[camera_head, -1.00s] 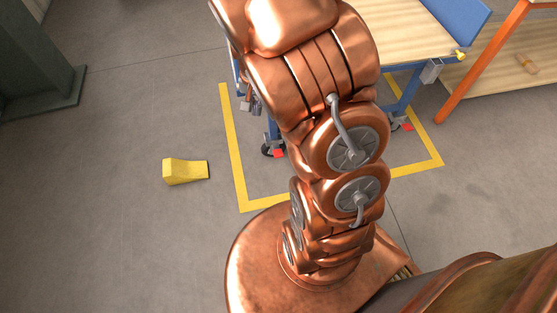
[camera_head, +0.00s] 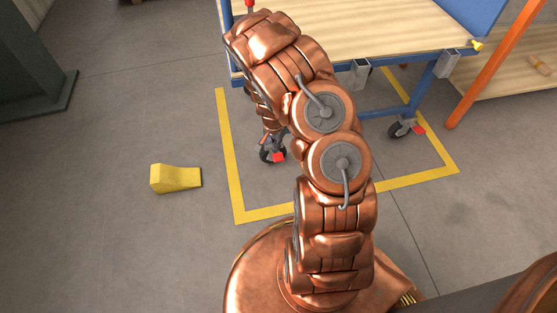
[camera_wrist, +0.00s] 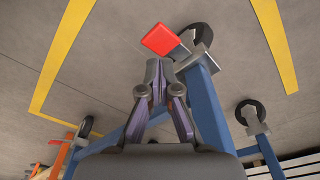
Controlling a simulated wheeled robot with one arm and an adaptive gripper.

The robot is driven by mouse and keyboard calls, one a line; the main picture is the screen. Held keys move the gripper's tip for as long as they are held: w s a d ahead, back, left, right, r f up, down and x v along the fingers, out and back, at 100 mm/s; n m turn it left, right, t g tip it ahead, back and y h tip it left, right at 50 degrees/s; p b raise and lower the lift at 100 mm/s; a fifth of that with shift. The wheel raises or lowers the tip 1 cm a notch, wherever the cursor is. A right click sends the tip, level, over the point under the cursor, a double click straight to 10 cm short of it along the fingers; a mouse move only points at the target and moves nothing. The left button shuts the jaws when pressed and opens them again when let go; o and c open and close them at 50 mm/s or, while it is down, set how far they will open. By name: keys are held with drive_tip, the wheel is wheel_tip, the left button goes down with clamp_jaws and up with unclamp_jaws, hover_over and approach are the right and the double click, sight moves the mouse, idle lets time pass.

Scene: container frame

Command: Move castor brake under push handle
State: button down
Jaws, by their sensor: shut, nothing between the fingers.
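A blue trolley with a pale wooden top (camera_head: 390,38) stands inside a yellow floor outline. Its near left castor (camera_head: 266,153) has a red brake pedal (camera_head: 278,157), which also shows in the wrist view (camera_wrist: 160,39). My gripper (camera_head: 268,137) is low beside this castor, partly hidden behind my arm. In the wrist view my gripper (camera_wrist: 153,66) is shut and empty, its tips just below the red pedal in the picture; I cannot tell whether they touch. A second castor (camera_head: 400,129) with a red pedal (camera_head: 419,130) stands at right. I cannot make out the push handle for certain.
A yellow wedge (camera_head: 176,178) lies on the floor to the left. An orange-framed shelf (camera_head: 490,65) stands at right and a dark green post base (camera_head: 45,95) at left. Blue trolley legs (camera_wrist: 205,108) are close to my gripper. The floor at left is mostly clear.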

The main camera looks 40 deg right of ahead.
sight(276, 161)
idle(0.3)
drive_tip(key=shift+w+d+f+b, duration=0.15)
drive_tip(key=shift+f+b, duration=0.75)
drive_tip(key=shift+f, duration=0.8)
drive_tip(key=shift+s+d+f+b, duration=0.15)
drive_tip(key=shift+f+b, duration=0.7)
drive_tip(key=shift+f, duration=0.85)
drive_tip(key=shift+w, duration=0.15)
drive_tip(key=shift+f+b, duration=0.4)
drive_tip(key=shift+f, duration=1.7)
drive_tip(key=shift+a+r+p, duration=0.35)
drive_tip(key=shift+r+p, duration=0.05)
drive_tip(key=shift+p, duration=0.35)
drive_tip(key=shift+s+a+r+p, duration=0.15)
drive_tip(key=shift+s+a+p, duration=0.15)
drive_tip(key=shift+p, duration=0.3)
drive_tip(key=shift+s+a+p, duration=0.35)
drive_tip(key=shift+a+p, duration=0.35)
drive_tip(key=shift+a, duration=0.05)
